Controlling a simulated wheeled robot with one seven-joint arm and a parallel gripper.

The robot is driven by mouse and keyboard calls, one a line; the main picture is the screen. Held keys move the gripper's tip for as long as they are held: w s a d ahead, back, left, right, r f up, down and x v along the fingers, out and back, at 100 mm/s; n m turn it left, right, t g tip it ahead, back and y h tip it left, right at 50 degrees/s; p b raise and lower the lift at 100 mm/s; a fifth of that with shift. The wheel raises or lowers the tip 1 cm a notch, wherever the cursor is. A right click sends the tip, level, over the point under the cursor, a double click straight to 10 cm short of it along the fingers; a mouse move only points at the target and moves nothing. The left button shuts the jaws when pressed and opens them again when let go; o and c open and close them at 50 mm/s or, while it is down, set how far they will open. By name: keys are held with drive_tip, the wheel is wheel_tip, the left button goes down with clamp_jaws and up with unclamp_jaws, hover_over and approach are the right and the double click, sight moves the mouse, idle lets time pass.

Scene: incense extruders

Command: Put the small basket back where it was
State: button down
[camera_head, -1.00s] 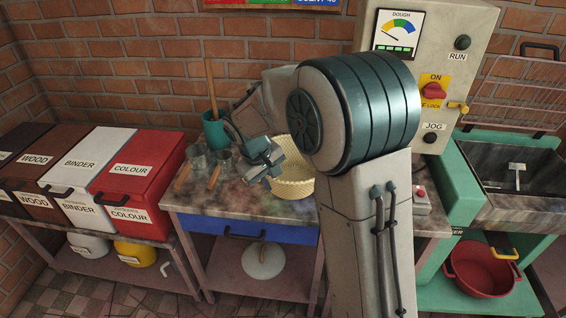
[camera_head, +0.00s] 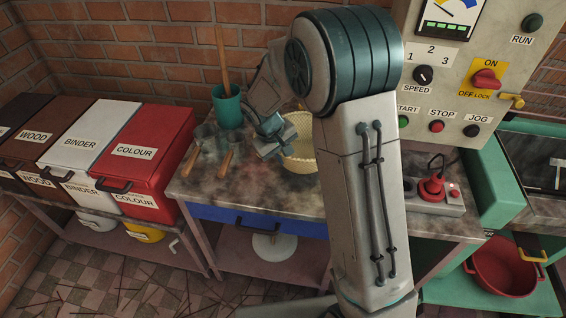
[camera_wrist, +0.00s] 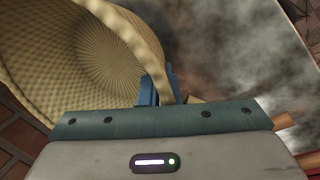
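The small basket is pale yellow and woven. In the head view the small basket (camera_head: 299,158) shows at the back of the worktable, its right part hidden behind my arm. My gripper (camera_head: 283,142) is at its left rim. In the wrist view the basket (camera_wrist: 100,55) fills the upper left, open side toward the camera and looking empty. My gripper's blue fingers (camera_wrist: 157,88) are on both sides of the rim, close against it. I cannot tell whether the basket's bottom touches the tabletop.
The stained worktable (camera_head: 270,195) is clear in front. Red COLOUR bin (camera_head: 140,155) is further left. A control panel (camera_head: 455,95) and a red plug on a socket box (camera_head: 432,190) are at right.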

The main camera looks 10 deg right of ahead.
drive_tip(key=shift+f, duration=1.7)
drive_tip(key=shift+f, duration=0.2)
drive_tip(key=c, duration=1.7)
unclamp_jaws()
drive_tip(key=shift+r, duration=0.1)
drive_tip(key=shift+r, duration=0.1)
drive_tip(key=v, duration=1.1)
drive_tip(key=s+d+r+m+y, duration=0.1)
drive_tip(key=s+d+r+m, duration=0.1)
drive_tip(key=s, duration=0.5)
drive_tip(key=s+d+r+m+y, duration=0.1)
drive_tip(key=s+d, duration=0.3)
drive_tip(key=s, duration=0.4)
drive_tip(key=s+d+r+m+t, duration=0.1)
drive_tip(key=s+d+r+m, duration=0.1)
drive_tip(key=s+d+r, duration=0.2)
drive_tip(key=shift+s+m+y, duration=0.3)
drive_tip(key=shift+s+y, duration=0.1)
drive_tip(key=shift+s, duration=1.3)
